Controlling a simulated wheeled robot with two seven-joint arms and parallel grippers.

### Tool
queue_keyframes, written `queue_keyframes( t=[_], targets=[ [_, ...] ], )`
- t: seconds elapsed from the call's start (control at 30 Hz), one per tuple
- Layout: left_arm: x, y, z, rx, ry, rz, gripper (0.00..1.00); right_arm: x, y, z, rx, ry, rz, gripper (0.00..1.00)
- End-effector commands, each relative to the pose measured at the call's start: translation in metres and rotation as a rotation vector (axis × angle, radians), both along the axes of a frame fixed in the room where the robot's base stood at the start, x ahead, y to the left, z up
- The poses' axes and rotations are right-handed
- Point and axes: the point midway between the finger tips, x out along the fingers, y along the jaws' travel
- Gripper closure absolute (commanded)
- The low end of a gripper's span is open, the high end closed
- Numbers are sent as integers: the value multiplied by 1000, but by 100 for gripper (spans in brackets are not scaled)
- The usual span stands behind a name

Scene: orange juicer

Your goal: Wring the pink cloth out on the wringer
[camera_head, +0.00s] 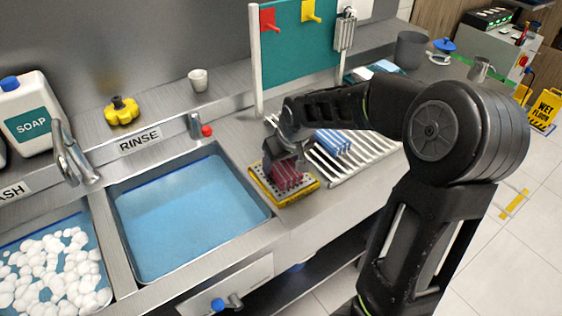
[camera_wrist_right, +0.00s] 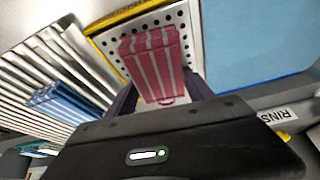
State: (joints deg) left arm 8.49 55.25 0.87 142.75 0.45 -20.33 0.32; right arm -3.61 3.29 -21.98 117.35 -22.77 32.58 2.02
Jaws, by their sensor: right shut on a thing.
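The pink cloth (camera_head: 287,177) is a folded, striped bundle at the perforated wringer plate (camera_head: 300,190), which has a yellow edge and stands right of the rinse basin. My right gripper (camera_head: 283,160) reaches down over the plate and is shut on the cloth. In the right wrist view the cloth (camera_wrist_right: 152,62) lies between the dark fingers (camera_wrist_right: 155,92), over the metal wringer plate (camera_wrist_right: 108,42) with its rows of holes. I cannot tell whether the cloth presses on the plate. My left gripper is not in view.
The rinse basin (camera_head: 258,212) of blue water lies left of the wringer. A slatted drying rack (camera_head: 372,150) with a folded blue striped cloth (camera_head: 332,141) lies to the right. A soap jug (camera_head: 32,125), tap (camera_head: 72,155) and yellow knob-shaped thing (camera_head: 122,110) stand behind the basins.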

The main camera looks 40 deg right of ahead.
Motion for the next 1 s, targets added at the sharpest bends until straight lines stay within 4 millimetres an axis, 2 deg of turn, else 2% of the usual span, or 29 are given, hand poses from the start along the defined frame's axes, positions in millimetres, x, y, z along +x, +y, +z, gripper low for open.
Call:
queue_keyframes(
  t=[0.7, 1.0],
  targets=[
    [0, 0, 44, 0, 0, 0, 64, 0, 0, 61, 0, 0, 0, 71],
    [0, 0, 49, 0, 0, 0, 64, 0, 0, 69, 0, 1, 0, 71]
  ],
)
